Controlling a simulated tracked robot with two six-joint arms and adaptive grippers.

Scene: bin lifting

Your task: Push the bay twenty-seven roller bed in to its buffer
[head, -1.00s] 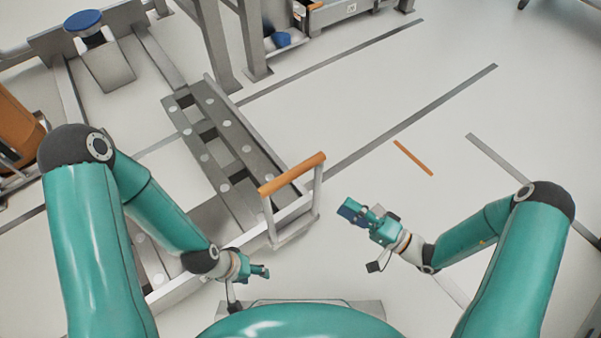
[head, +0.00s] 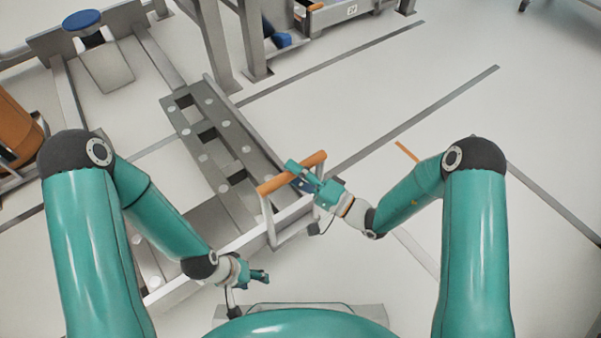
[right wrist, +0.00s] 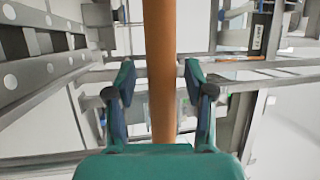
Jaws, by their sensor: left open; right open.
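The roller bed (head: 228,160) is a grey slotted frame with pale round rollers, lying diagonally left of centre in the head view. An orange handle bar (head: 275,184) stands on grey posts at its near end. My right gripper (head: 296,174) is at the handle bar's right part. In the right wrist view the orange bar (right wrist: 160,70) runs between the two open fingers (right wrist: 158,85), with a gap on each side. My left gripper (head: 262,276) is open and empty, low in the head view, below and left of the handle.
A blue round pad (head: 82,18) on a stand is at the far end of the grey rails. A grey upright post (head: 212,45) stands beside the bed. An orange drum-like object (head: 15,125) is at the left edge. Open floor (head: 480,110) with dark strips lies to the right.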

